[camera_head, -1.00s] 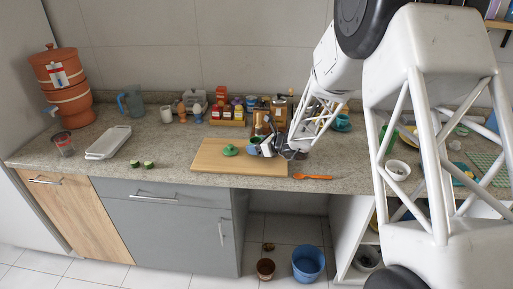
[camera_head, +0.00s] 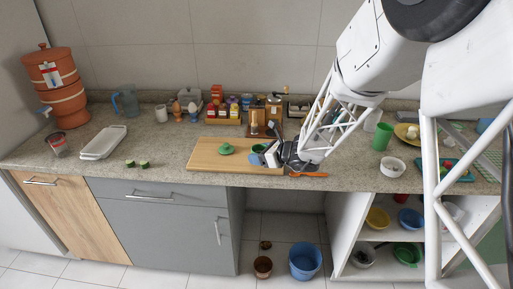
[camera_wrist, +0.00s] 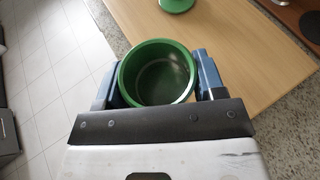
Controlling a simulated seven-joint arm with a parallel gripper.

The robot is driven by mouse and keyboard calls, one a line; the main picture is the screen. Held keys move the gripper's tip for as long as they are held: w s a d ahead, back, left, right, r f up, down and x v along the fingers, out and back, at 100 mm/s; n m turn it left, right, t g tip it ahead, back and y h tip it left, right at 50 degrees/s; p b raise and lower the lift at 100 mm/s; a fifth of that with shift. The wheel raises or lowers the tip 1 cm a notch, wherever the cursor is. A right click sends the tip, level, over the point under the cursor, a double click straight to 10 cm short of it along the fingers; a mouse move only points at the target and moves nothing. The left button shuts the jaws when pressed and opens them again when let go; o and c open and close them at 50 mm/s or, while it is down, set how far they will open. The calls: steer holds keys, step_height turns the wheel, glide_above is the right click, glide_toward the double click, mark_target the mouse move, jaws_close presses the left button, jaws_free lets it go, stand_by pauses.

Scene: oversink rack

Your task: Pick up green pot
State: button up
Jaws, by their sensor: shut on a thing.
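The green pot (camera_wrist: 156,73) is round and open-topped, and looks empty inside. In the wrist view it sits between the two fingers of my gripper (camera_wrist: 158,83), which is shut on it. In the head view the pot (camera_head: 259,148) is partly hidden by my gripper (camera_head: 266,155), at the right part of the wooden board (camera_head: 210,159). I cannot tell whether the pot touches the board.
An orange spoon (camera_head: 308,174) lies on the counter right of the board. Jars and a rack (camera_head: 222,118) stand behind the board. A white tray (camera_head: 103,142) and cut cucumber pieces (camera_head: 144,163) lie left. A green cup (camera_head: 382,136) and white bowl (camera_head: 392,167) stand right.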

steer(key=shift+s+d+r, duration=0.1)
steer(key=shift+s+d, duration=0.15)
steer(key=shift+s, duration=0.45)
steer(key=shift+s+d+r, duration=0.1)
steer(key=shift+s+d, duration=0.1)
steer(key=shift+s, duration=0.55)
steer(key=shift+s+d, duration=0.25)
steer(key=shift+s, duration=0.45)
